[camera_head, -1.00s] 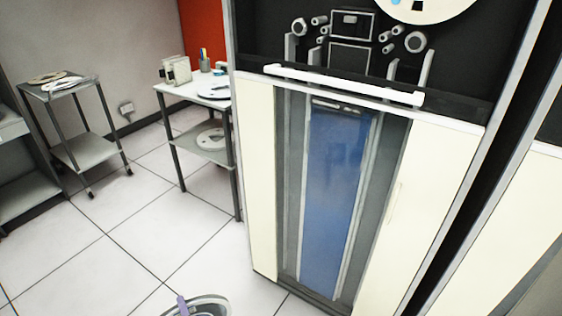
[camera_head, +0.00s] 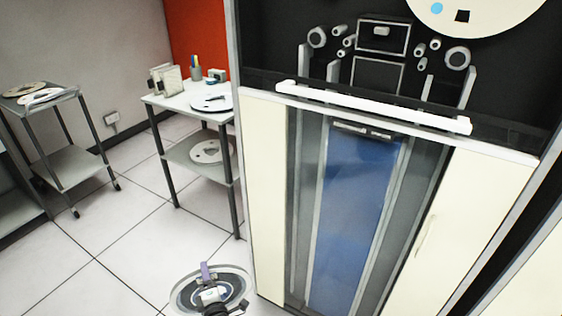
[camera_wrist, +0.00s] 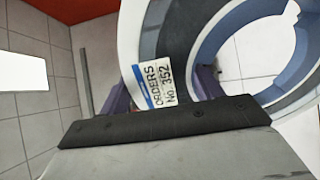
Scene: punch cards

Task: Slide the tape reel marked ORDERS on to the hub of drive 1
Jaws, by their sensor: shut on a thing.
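The ORDERS reel (camera_head: 180,292) is a wide ring with a dark band and pale rim, low in the head view, in front of the tape drive (camera_head: 488,195). In the wrist view the reel (camera_wrist: 249,44) shows a label reading "ORDERS No. 352" (camera_wrist: 162,76) and a large round centre opening. My gripper (camera_head: 209,284), with purple fingers, is shut on the reel beside this label. The drive is a tall cabinet with a black upper panel and cream doors. No drive number shows. Its upper part is cut off, and I cannot see a bare hub.
A white reel (camera_head: 480,12) with a blue dot is at the drive's top right. A white bar (camera_head: 370,106) juts out across its front. A side table (camera_head: 182,104) and a trolley (camera_head: 62,96) hold other reels at left. Tiled floor between is clear.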

